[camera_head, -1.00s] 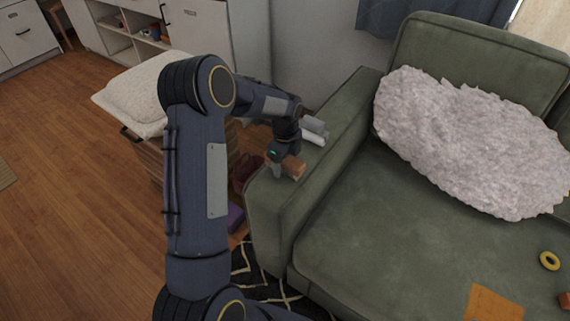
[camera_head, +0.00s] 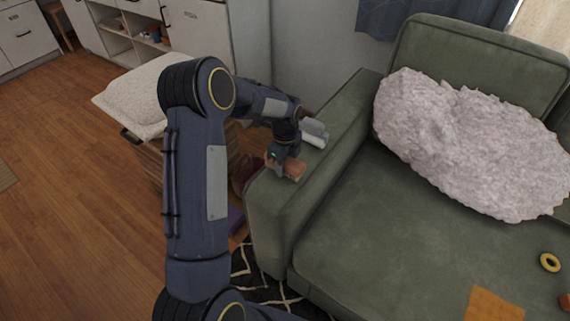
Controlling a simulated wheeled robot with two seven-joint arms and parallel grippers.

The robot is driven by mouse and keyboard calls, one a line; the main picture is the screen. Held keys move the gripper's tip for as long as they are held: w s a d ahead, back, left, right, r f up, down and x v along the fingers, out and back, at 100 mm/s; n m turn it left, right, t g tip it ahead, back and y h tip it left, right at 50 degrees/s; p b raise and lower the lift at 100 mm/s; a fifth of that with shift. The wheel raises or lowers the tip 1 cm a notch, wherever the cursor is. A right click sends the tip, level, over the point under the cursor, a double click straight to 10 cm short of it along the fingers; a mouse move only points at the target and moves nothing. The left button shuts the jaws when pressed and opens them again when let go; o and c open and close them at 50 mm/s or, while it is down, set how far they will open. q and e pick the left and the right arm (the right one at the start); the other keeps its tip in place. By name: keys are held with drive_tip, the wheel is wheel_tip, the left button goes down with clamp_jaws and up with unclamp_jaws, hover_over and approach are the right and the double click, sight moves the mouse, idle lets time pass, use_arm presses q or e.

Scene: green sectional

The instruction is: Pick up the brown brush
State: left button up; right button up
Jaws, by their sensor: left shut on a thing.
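The brown brush (camera_head: 295,171) is at the left armrest of the green sofa, near the armrest's front end. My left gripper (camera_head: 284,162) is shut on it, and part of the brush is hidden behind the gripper. I cannot tell whether the brush still touches the armrest. My right gripper does not show.
The green sofa armrest (camera_head: 318,165) lies under my left gripper. A fluffy pale pillow (camera_head: 465,145) leans on the sofa back. A yellow ring (camera_head: 549,262) and an orange cloth (camera_head: 495,304) lie on the seat. A white cushion (camera_head: 138,92) is left of my arm.

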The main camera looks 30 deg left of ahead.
use_arm(q)
drive_tip(key=shift+r, duration=0.5)
drive_tip(key=s+d+r+p, duration=0.1)
drive_tip(key=s+d+r, duration=0.5)
drive_tip(key=s+r, duration=0.5)
drive_tip(key=shift+s+d+r, duration=0.35)
drive_tip(key=shift+s, duration=0.35)
